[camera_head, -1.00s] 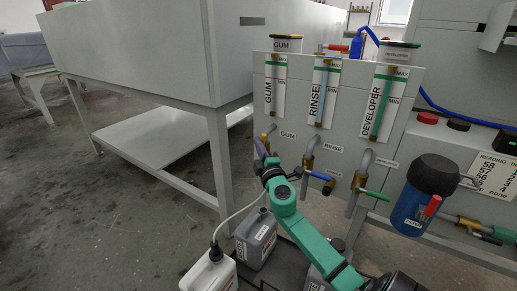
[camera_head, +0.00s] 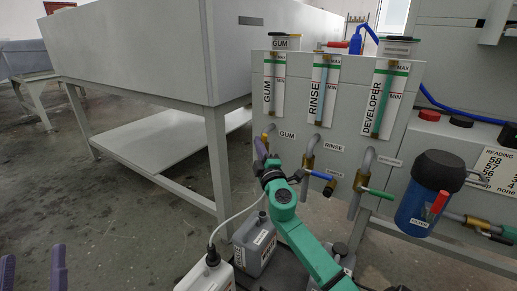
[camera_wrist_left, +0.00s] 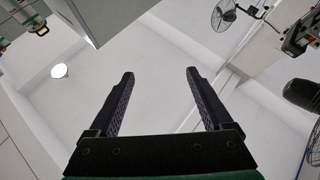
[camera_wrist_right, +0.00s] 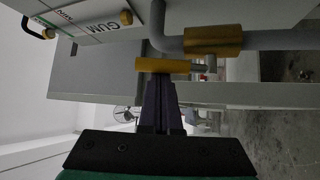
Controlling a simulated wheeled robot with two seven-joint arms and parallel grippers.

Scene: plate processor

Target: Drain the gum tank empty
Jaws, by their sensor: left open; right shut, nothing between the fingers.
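The gum tank (camera_head: 285,43) stands at the upper left of the grey panel, with its GUM sight gauge (camera_head: 274,85) below; its exact level is too small to read. The gum drain pipe (camera_head: 270,128) curves down beneath the GUM label. My right gripper (camera_head: 261,148) is shut and empty beside this pipe. In the right wrist view, its fingertips (camera_wrist_right: 163,80) are at a brass piece (camera_wrist_right: 163,66) near the brass valve body (camera_wrist_right: 212,40); whether they touch is unclear. My left gripper (camera_head: 35,270) is open and empty at the lower left, pointing up.
Rinse (camera_head: 311,145) and developer (camera_head: 368,160) drain pipes, with blue and green handles, stand to the right. A grey canister (camera_head: 257,243) and white canister (camera_head: 207,278) with a tube sit on the floor below. A blue filter housing (camera_head: 424,205) is farther right. Open floor lies left.

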